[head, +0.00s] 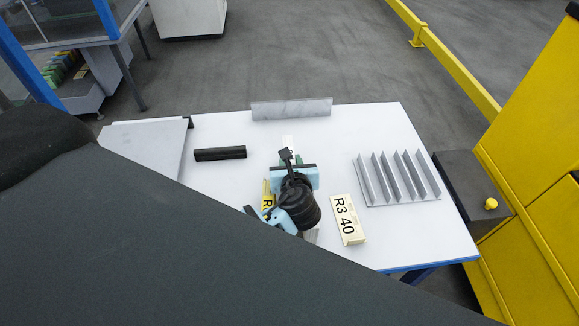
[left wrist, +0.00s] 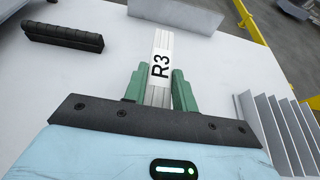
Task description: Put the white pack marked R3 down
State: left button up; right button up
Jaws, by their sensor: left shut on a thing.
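The white pack marked R3 (left wrist: 161,62) is between the green fingers of my left gripper (left wrist: 158,80) in the left wrist view. The gripper is shut on it, and the black R3 label faces the camera. I cannot tell whether the pack touches the table top. My right gripper is not in view.
A yellow card (head: 266,193) is partly hidden. A finned grey rack (head: 400,179) stands at the right, a black bar (head: 220,154) at the left, a grey plate (head: 291,109) at the far edge.

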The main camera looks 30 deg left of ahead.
pick_arm(q)
grip_shut()
jog(key=shift+r, duration=0.1)
notch_tip(320, 180, up, 18)
dwell(0.7)
